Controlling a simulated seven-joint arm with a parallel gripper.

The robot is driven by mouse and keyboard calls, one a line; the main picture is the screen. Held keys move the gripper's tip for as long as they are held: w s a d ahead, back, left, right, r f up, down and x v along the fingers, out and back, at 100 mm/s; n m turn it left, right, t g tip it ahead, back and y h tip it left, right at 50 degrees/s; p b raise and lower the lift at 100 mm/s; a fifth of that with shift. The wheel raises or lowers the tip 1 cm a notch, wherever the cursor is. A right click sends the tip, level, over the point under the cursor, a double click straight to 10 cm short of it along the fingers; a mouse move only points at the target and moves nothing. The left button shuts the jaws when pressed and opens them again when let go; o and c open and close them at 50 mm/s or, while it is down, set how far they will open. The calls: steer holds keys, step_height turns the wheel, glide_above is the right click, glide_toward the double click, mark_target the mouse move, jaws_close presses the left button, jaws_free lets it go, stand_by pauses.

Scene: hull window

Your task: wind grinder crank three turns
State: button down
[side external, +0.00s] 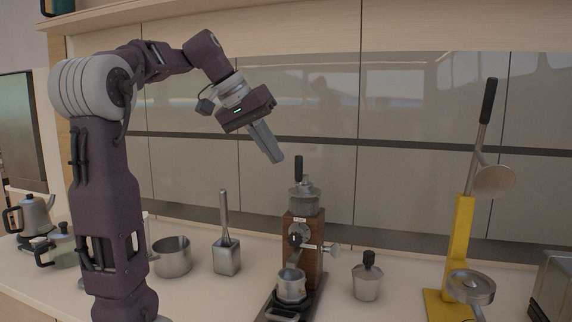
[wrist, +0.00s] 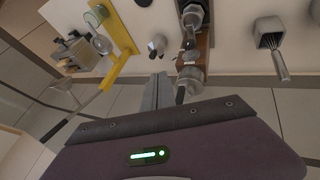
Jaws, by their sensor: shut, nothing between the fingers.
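The grinder (side external: 304,238) has a wooden body, a metal top and a metal cup at its front, and stands upright on the counter. Its crank's black handle (side external: 299,168) points up above the metal top. My gripper (side external: 276,158) is shut and empty, angled down to the right. Its fingertips are just left of the handle in the side view; I cannot tell the exact gap in depth. In the wrist view the shut fingers (wrist: 158,88) lie beside the dark handle (wrist: 180,94), with the grinder (wrist: 195,48) beyond.
A yellow stand (side external: 457,250) with a long lever is to the right. A small metal pot with a black knob (side external: 367,280) is right of the grinder. A square metal holder (side external: 227,258) and a metal pitcher (side external: 172,256) are to the left. Tiled wall (side external: 420,110) lies behind.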

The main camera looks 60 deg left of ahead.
steer(key=n+y, duration=0.1)
steer(key=n, duration=0.1)
glide_toward(298, 168)
steer(key=s+a+r, duration=0.1)
steer(key=s+a, duration=0.3)
steer(key=s, duration=0.3)
steer(key=w+d+f, duration=0.1)
steer(key=w+f, duration=0.6)
steer(key=w, duration=0.2)
steer(key=shift+w+d+f+t, duration=0.2)
steer(key=shift+w+f+t, duration=0.05)
steer(key=shift+f+t, duration=0.15)
steer(key=shift+w+d+r+n+g+y, duration=0.15)
steer(key=shift+w+d+n+y, duration=0.25)
steer(key=shift+d+n+y, duration=0.25)
steer(key=shift+w+d+f+n+g+y, duration=0.15)
steer(key=shift+w+d+n+y, duration=0.25)
steer(key=shift+d+n, duration=0.35)
steer(key=w+n+g+y, duration=0.2)
steer(key=w+n, duration=0.4)
steer(key=w, duration=0.7)
steer(key=shift+w+y, duration=0.15)
steer(key=shift+y, duration=0.4)
